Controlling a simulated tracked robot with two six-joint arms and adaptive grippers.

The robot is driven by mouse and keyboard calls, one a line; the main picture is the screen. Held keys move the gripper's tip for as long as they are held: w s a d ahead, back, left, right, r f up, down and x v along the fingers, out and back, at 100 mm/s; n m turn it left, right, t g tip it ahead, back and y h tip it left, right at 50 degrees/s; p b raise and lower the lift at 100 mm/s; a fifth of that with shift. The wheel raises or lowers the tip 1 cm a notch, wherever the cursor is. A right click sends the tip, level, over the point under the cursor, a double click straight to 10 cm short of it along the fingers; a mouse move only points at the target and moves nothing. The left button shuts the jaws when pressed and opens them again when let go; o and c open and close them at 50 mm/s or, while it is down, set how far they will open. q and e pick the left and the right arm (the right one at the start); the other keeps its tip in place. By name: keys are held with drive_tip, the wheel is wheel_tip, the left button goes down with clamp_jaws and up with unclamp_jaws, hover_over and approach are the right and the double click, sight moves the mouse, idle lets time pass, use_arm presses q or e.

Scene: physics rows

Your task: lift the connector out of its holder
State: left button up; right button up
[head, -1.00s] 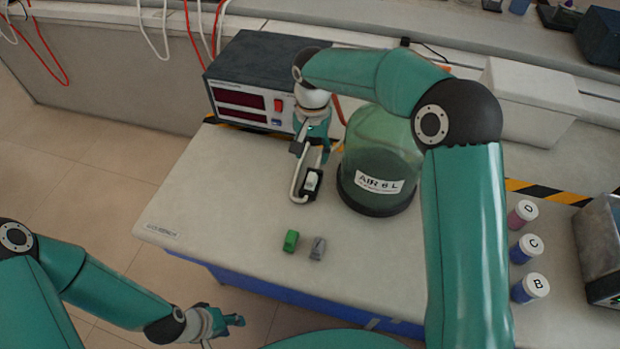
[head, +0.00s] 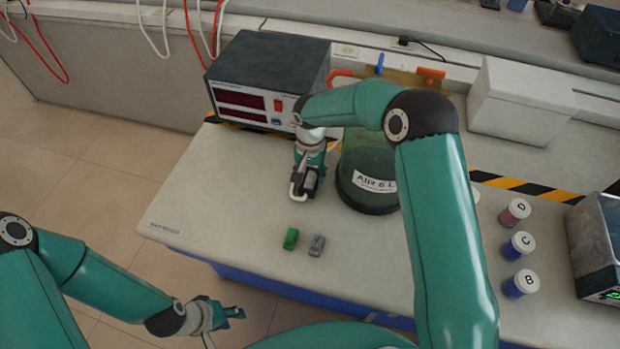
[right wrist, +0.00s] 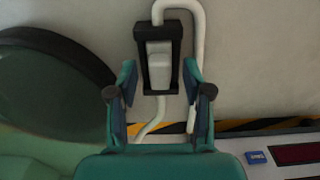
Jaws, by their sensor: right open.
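The connector is a white block (right wrist: 159,66) seated in a black frame-like holder (right wrist: 175,42) in the right wrist view, with a white cable (right wrist: 197,40) looping around it. My right gripper (right wrist: 160,72) is open, with one finger on each side of the connector and holder; whether it touches them I cannot tell. In the head view my right gripper (head: 309,176) hangs over the holder and hides most of it and the connector. My left gripper (head: 232,313) is at the lower left, off the bench, far from the connector; its jaws are too small to judge.
A green-tinted dome labelled AIR (head: 368,170) stands close right of my right gripper. A dark instrument box (head: 265,80) is behind it. A green block (head: 290,239) and a grey block (head: 317,245) lie in front. Lettered bottles (head: 518,244) stand at right. The bench's left front is clear.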

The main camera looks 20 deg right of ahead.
drive_tip(key=shift+c, duration=0.2)
clamp_jaws()
drive_tip(key=shift+r, duration=0.1)
